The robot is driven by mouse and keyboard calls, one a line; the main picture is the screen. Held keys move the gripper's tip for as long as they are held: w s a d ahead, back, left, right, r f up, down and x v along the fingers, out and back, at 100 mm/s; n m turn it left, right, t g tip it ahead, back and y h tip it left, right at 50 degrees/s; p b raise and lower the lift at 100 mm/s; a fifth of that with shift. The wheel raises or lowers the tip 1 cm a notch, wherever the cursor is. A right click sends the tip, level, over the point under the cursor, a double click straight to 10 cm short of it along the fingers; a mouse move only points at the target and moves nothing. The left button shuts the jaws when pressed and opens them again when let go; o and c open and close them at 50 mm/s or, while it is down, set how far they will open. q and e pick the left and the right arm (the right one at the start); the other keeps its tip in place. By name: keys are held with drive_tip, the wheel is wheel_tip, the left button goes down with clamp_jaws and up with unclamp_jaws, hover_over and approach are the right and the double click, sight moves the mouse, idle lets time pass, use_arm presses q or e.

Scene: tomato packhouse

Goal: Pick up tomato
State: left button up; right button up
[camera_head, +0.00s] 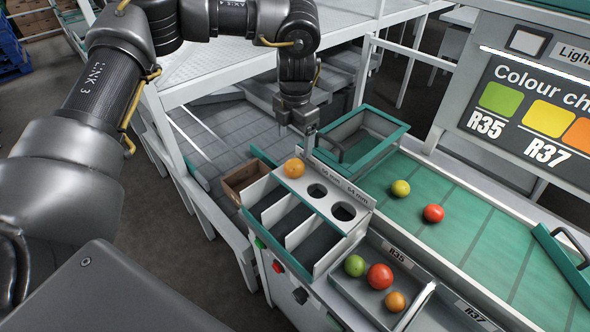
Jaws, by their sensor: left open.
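An orange tomato (294,168) sits on the sizing plate (330,190), at the left end of its row of holes. My left gripper (297,140) points down just above and behind this tomato, open and apparently apart from it. A yellow-green tomato (400,188) and a red tomato (433,213) lie on the green belt. A green tomato (355,265), a larger red tomato (380,276) and a small orange tomato (396,301) lie in the tray marked R35. My right gripper is out of view.
The sizing plate has two empty holes, with divided compartments (290,226) in front. A teal-rimmed bin (391,143) stands beside the gripper. The colour chart board (530,110) rises behind the belt (480,240). A teal guide (565,262) lies at the right.

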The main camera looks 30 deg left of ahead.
sight(294, 162)
use_arm(q)
wheel_tip(294, 162, down, 5)
drive_tip(key=shift+w+a+r+p, duration=0.1)
drive_tip(key=shift+r+p, duration=0.1)
drive_tip(key=shift+p, duration=0.25)
drive_tip(key=shift+f+p, duration=0.3)
drive_tip(key=shift+p, duration=0.15)
wheel_tip(294, 162, down, 4)
drive_tip(key=shift+a+r+p, duration=0.1)
drive_tip(key=shift+r+p, duration=0.05)
drive_tip(key=shift+p, duration=0.7)
drive_tip(key=shift+f, duration=0.45)
drive_tip(key=c, duration=0.8)
